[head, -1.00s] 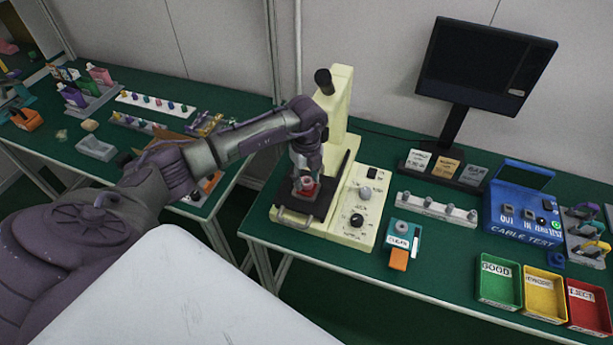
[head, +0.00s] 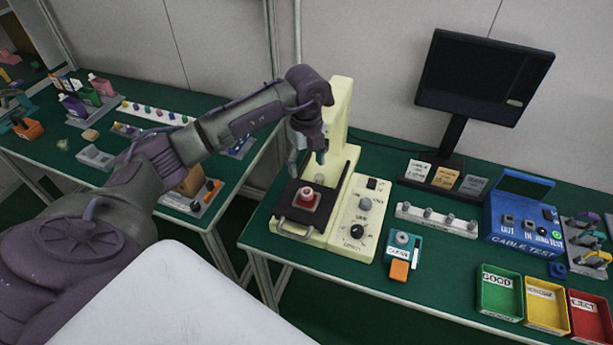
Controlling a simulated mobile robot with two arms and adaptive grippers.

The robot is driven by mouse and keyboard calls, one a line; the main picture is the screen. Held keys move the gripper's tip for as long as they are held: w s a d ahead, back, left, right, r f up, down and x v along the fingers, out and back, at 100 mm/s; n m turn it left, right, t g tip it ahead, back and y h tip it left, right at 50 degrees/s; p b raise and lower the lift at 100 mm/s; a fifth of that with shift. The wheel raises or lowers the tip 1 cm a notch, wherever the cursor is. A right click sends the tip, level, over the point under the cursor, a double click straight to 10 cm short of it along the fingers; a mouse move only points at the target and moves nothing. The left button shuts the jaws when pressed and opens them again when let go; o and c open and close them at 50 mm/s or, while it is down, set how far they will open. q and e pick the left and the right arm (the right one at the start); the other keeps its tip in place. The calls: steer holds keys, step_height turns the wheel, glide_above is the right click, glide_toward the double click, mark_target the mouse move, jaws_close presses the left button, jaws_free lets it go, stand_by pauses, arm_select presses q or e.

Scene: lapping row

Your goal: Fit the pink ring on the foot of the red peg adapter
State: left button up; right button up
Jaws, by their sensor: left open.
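A small red piece (head: 307,198), which looks like the red peg adapter, sits on the dark plate (head: 297,226) of the cream press. Its top shows a pale pinkish round part. I cannot tell whether that is the pink ring, or whether a ring is around the foot. My left gripper (head: 307,162) is open and empty, fingers pointing down, a little above the red piece and apart from it. My right gripper is not in view.
The cream press column (head: 341,118) stands close behind my left gripper. A control panel with knobs (head: 360,222) is right of the plate. A teal fixture (head: 402,246), green bin (head: 499,291) and monitor (head: 487,80) are farther right.

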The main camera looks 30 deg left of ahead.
arm_select(q)
steer(key=shift+r, duration=1.15)
